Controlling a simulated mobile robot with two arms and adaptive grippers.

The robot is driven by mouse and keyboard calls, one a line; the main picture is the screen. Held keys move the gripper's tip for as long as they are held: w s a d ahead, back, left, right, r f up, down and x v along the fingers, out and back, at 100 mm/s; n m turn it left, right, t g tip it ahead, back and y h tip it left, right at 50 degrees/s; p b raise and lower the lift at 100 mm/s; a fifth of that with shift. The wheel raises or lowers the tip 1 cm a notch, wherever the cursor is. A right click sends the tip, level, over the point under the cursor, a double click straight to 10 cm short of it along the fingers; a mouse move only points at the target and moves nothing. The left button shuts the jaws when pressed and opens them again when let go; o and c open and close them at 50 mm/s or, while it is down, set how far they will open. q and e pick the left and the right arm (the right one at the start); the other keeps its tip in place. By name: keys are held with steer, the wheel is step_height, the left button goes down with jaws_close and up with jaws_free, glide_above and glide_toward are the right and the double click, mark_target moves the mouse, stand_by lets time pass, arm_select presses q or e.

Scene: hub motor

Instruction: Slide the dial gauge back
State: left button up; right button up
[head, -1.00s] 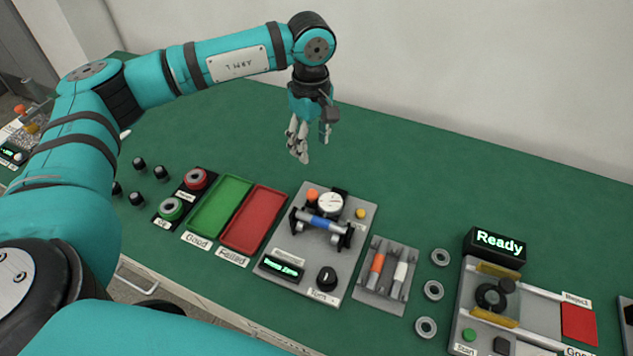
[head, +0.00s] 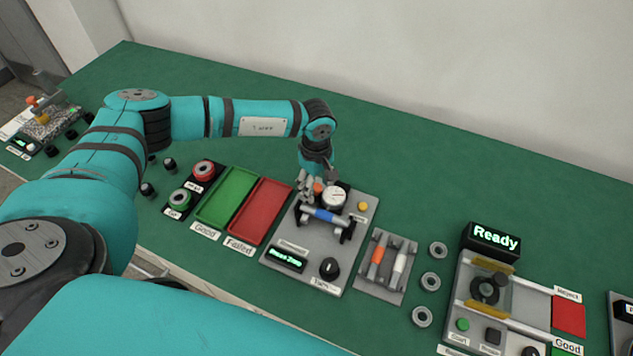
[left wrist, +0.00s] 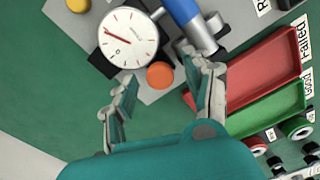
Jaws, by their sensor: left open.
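The dial gauge (head: 334,197) has a round white face and stands at the back of a grey test fixture (head: 343,262). An orange knob (head: 318,188) sits beside it. A shaft with a blue middle (head: 325,215) lies across black supports in front of the gauge. My left gripper (head: 309,183) is just behind and left of the orange knob. In the left wrist view my left gripper (left wrist: 160,92) is open, its fingers apart, with the orange knob (left wrist: 160,75) near the gap between the tips and the dial gauge (left wrist: 124,38) just beyond. My right gripper is not in view.
A green tray (head: 227,195) and a red tray (head: 260,212) lie left of the fixture. A holder with an orange and a white pin (head: 386,268) and several grey rings stand to the right. A yellow button (head: 363,206) is right of the gauge. The table behind is clear.

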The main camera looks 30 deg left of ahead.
arm_select(q)
steer(key=c, duration=1)
jaws_close()
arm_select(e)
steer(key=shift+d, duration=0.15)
arm_select(q)
steer(key=shift+w+f+b, duration=0.1)
steer(key=shift+w+b, duration=0.2)
steer(key=shift+b, duration=0.15)
steer(key=w+b, duration=0.2)
steer(key=shift+w+a+b, duration=0.1)
steer(key=shift+w+b, duration=0.3)
steer(key=shift+r, duration=0.3)
steer(key=o, duration=1)
jaws_free()
steer(key=shift+w+f, duration=0.1)
steer(key=shift+f, duration=0.05)
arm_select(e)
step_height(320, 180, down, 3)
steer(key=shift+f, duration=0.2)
